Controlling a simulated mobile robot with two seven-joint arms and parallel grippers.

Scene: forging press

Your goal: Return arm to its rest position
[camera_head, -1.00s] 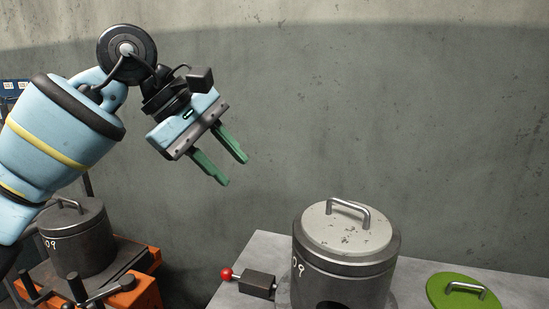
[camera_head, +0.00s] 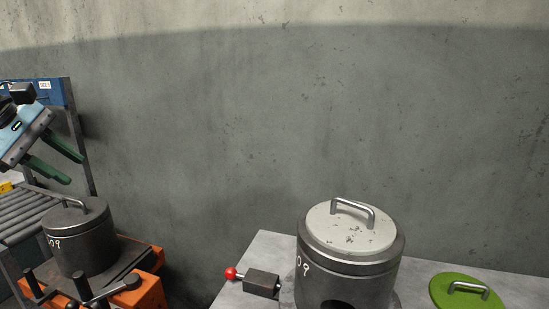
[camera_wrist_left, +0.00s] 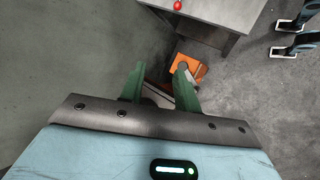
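My left gripper (camera_head: 62,160) is at the far left edge of the head view, raised above the dark lidded pot and apart from it. Its two green fingers are spread, with nothing between them. In the left wrist view the green fingers (camera_wrist_left: 159,85) also stand apart, and the floor area and an orange part show beyond them. Most of my left arm is outside the head view. My right gripper is in neither view.
A dark lidded pot (camera_head: 80,243) stands by an orange frame (camera_head: 150,290) at lower left, near a roller conveyor (camera_head: 28,212). A grey table (camera_head: 262,250) holds a larger pot (camera_head: 345,275) with a pale lid, a red-knobbed lever (camera_head: 231,273) and a green lid (camera_head: 466,292).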

